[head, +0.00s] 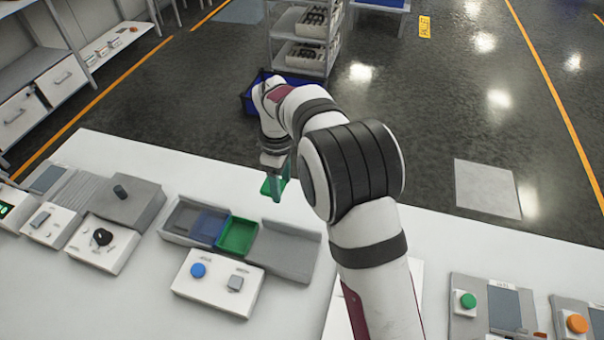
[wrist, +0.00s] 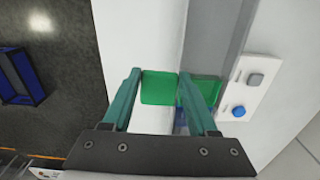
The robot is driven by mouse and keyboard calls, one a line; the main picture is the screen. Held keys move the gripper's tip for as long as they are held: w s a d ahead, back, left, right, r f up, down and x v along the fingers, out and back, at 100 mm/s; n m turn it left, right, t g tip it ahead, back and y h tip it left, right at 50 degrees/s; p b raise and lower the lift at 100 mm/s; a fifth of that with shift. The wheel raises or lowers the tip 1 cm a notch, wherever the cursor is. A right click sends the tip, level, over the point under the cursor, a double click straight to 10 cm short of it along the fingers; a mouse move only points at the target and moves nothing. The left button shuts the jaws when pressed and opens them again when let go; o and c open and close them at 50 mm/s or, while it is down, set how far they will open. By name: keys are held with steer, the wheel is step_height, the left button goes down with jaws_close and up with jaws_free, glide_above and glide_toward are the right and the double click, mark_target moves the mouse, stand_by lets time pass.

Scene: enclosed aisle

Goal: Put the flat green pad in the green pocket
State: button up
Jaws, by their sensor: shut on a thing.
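My gripper (head: 277,187) is shut on the flat green pad (head: 266,187) and holds it above the white table, beyond the tray's far edge in the head view. In the wrist view the pad (wrist: 158,88) sits between the two teal fingers of my gripper (wrist: 160,84). The green pocket (head: 237,236) is a shallow open bin in a grey tray, nearer than the pad and a little to its left in the head view. In the wrist view the pocket (wrist: 208,90) lies right of the pad, partly hidden by the right finger. It looks empty.
A blue pocket (head: 207,226) adjoins the green one on its left. A panel with a blue button (head: 198,270) stands in front. A grey block with a dark knob (head: 121,194) is farther left. Panels with green (head: 467,300) and orange buttons (head: 577,323) stand right.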

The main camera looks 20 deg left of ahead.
steer(key=s+a, duration=0.6)
steer(key=s, duration=0.3)
steer(key=shift+s+a+f, duration=0.1)
steer(key=shift+a+f, duration=0.05)
steer(key=shift+f, duration=3.45)
steer(key=o, duration=1.4)
steer(key=shift+o, duration=0.2)
step_height(320, 180, up, 16)
